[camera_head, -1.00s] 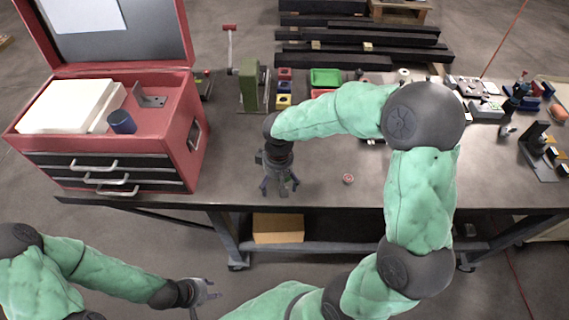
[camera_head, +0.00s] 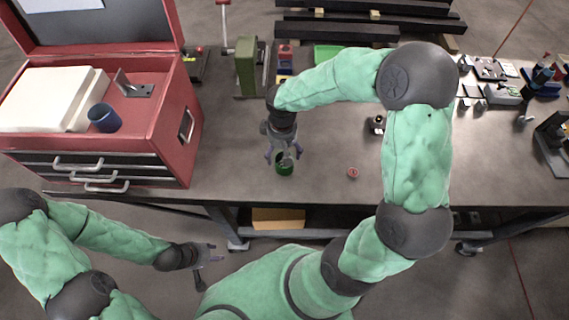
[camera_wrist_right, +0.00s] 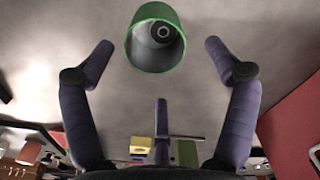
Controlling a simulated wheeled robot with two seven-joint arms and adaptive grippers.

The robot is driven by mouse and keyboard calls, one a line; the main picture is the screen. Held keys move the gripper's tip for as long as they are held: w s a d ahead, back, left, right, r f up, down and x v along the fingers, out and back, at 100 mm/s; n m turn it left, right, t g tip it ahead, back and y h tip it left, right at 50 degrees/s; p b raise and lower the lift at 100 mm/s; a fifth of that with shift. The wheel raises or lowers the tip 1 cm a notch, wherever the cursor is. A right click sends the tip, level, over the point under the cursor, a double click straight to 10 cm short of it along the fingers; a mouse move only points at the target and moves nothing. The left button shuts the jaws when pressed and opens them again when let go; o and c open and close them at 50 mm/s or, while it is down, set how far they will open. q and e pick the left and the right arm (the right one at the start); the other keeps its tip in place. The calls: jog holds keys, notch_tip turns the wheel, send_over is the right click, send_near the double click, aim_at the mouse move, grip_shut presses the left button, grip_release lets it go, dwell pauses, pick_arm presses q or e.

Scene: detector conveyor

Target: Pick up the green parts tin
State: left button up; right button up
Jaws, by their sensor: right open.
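The green parts tin (camera_head: 284,168) stands on the grey workbench near its front edge, partly covered by my right gripper (camera_head: 284,153) in the head view. In the right wrist view the tin (camera_wrist_right: 150,55) shows its round green rim, with a dark round shape inside it. The right gripper (camera_wrist_right: 158,72) is open, its purple fingers spread to either side of the tin's line and apart from it. My left gripper (camera_head: 213,254) is low in front of the bench, with its fingers spread and nothing between them.
A red toolbox (camera_head: 178,125) with its lid up stands on the left, holding a blue cup (camera_head: 104,117). A small red round piece (camera_head: 352,172) lies right of the tin. A green block-shaped stand (camera_head: 246,68) is behind. The bench (camera_head: 225,160) around the tin is mostly clear.

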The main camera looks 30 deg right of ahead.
aim_at(282, 171)
jog(key=f, duration=0.2)
jog(key=s+f, duration=0.1)
jog(key=f, duration=0.1)
jog(key=shift+d+f+b, duration=0.1)
jog(key=shift+f+b, duration=0.2)
jog(key=shift+b, duration=0.1)
jog(key=shift+f, duration=0.35)
jog(key=c, duration=1.2)
